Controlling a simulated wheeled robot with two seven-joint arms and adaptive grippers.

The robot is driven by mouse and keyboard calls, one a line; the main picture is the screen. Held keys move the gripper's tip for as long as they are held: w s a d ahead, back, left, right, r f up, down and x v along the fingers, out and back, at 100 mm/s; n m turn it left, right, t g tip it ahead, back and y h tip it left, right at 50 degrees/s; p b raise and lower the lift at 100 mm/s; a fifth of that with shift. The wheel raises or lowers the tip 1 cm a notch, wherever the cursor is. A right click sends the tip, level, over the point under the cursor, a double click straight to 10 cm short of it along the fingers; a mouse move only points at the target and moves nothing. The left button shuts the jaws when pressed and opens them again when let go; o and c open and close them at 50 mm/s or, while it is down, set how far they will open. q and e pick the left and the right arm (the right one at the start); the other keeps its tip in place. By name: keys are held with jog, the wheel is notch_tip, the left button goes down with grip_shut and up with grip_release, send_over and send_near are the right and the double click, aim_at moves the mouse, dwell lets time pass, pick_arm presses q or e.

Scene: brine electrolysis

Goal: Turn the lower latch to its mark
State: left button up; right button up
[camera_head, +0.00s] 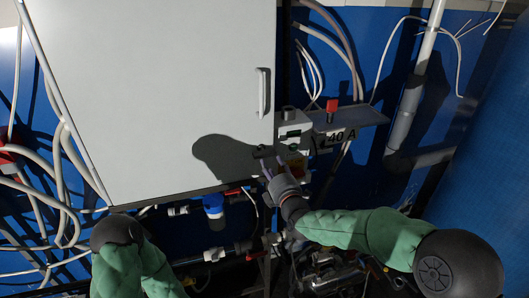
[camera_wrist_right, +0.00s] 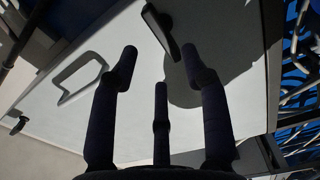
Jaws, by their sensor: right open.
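The lower latch (camera_head: 264,152) is a small dark lever at the lower right of the white cabinet door (camera_head: 180,90). In the right wrist view the latch (camera_wrist_right: 158,28) is a dark bar, tilted, standing out from the door. My right gripper (camera_head: 266,168) is just below the latch in the head view. Its dark fingers (camera_wrist_right: 158,66) are spread and empty in the wrist view, with the latch just beyond and between the tips. I see no contact. I cannot make out the latch's mark. My left gripper is out of view; only the left arm shows.
The door handle (camera_head: 262,92) is above the latch; it also shows in the wrist view (camera_wrist_right: 82,78). A grey box (camera_head: 295,130) and a shelf (camera_head: 360,117) with a red knob (camera_head: 332,105) are close on the right. Pipes and a blue filter (camera_head: 214,208) lie below the cabinet.

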aim_at(266, 155)
jog(key=x, duration=0.8)
jog(key=shift+w, duration=0.2)
jog(key=shift+f, duration=0.1)
grip_shut()
